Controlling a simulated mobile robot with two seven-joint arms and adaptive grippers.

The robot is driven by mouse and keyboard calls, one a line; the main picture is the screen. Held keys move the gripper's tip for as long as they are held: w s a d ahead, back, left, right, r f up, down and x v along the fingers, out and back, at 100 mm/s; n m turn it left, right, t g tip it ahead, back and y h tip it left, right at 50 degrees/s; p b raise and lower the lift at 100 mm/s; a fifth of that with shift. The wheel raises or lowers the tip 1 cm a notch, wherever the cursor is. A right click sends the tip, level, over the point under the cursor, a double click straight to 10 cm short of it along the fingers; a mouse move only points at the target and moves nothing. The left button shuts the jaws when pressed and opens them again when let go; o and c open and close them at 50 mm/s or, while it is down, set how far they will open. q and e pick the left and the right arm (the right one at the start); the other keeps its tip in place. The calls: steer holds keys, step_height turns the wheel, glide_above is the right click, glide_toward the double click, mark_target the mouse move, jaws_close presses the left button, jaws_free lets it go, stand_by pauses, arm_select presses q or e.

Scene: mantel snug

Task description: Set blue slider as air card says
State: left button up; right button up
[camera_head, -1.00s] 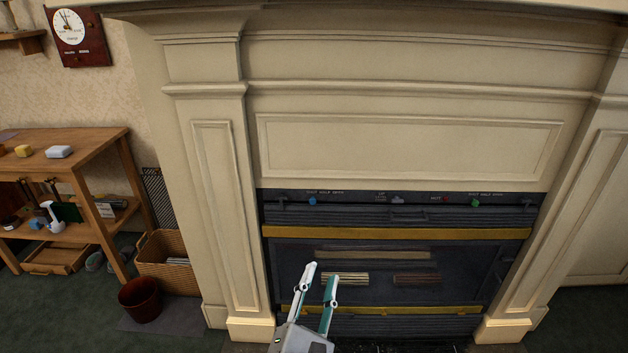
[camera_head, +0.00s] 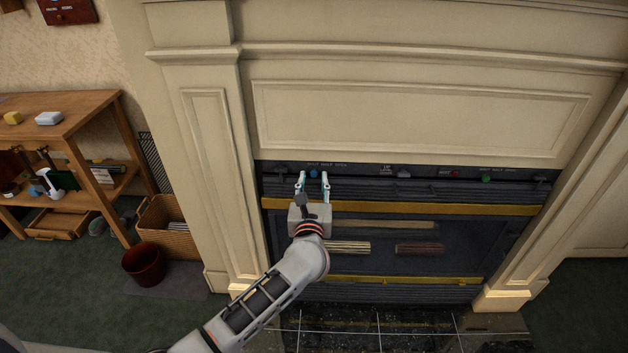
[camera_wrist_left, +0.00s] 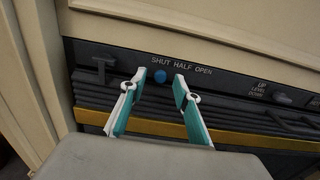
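The blue slider (camera_head: 314,173) is a small round knob on the dark panel (camera_head: 370,172) across the top of the fireplace insert. Its label reads SHUT HALF OPEN, and the knob stands under SHUT. In the left wrist view the blue slider (camera_wrist_left: 160,76) shows between the fingertips, with clear room on both sides. My left gripper (camera_head: 313,178) is open, pointing at the panel with its fingers either side of the knob. How far the tips are from the panel I cannot tell. No air card is readable. My right gripper is not in view.
Right along the panel are a grey UP LEVEL DOWN lever (camera_head: 404,174), a red knob (camera_head: 455,173) and a green slider (camera_head: 486,179). A yellow bar (camera_head: 450,209) runs below the panel. A wooden shelf (camera_head: 75,115), basket (camera_head: 165,238) and red-brown bucket (camera_head: 143,264) stand left.

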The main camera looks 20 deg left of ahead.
arm_select(q)
steer(key=shift+w+a, duration=0.1)
steer(key=shift+w, duration=0.2)
